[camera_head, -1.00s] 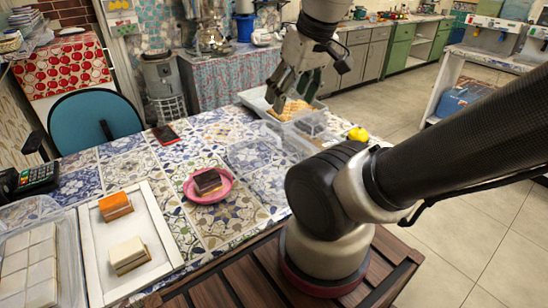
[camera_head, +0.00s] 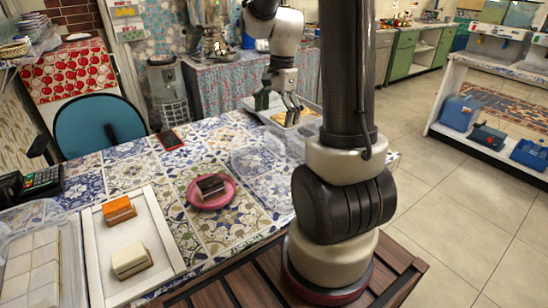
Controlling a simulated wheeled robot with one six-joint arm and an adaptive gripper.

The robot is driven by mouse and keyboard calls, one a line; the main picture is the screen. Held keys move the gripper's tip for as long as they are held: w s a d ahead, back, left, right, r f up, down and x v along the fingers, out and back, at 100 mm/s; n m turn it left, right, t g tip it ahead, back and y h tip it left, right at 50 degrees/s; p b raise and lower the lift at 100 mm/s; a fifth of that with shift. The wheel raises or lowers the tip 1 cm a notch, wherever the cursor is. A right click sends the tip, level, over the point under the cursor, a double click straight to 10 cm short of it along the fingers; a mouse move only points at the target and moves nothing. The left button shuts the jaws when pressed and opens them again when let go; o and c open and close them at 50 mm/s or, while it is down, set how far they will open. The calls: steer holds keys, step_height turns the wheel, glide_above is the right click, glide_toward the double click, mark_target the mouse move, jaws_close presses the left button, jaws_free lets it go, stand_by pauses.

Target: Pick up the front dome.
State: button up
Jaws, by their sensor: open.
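A clear, see-through cover (camera_head: 262,166) lies on the tiled table in front of the back tray; I take it as the front dome. Its outline is faint, and my arm hides part of its right side. My gripper (camera_head: 278,109) is open and empty, fingers pointing down. It appears over the light back tray (camera_head: 250,103) with golden pastry (camera_head: 288,117) in it, behind the clear cover. I cannot tell its exact height or whether a second clear cover lies over that tray.
A pink plate (camera_head: 227,200) with dark cake stands left of the clear cover. A white tray (camera_head: 92,262) with orange and cream cakes lies front left, beside a clear box (camera_head: 45,215). A dark red-edged phone (camera_head: 170,139) and a card terminal (camera_head: 40,181) lie further left.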

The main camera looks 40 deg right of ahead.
mark_target(274, 138)
steer(key=shift+f+m, duration=0.2)
steer(key=shift+m, duration=0.6)
steer(key=f, duration=0.7)
steer(key=shift+w+a+f, duration=0.1)
steer(key=shift+a+f, duration=0.15)
steer(key=shift+f, duration=0.05)
steer(key=c, duration=1.4)
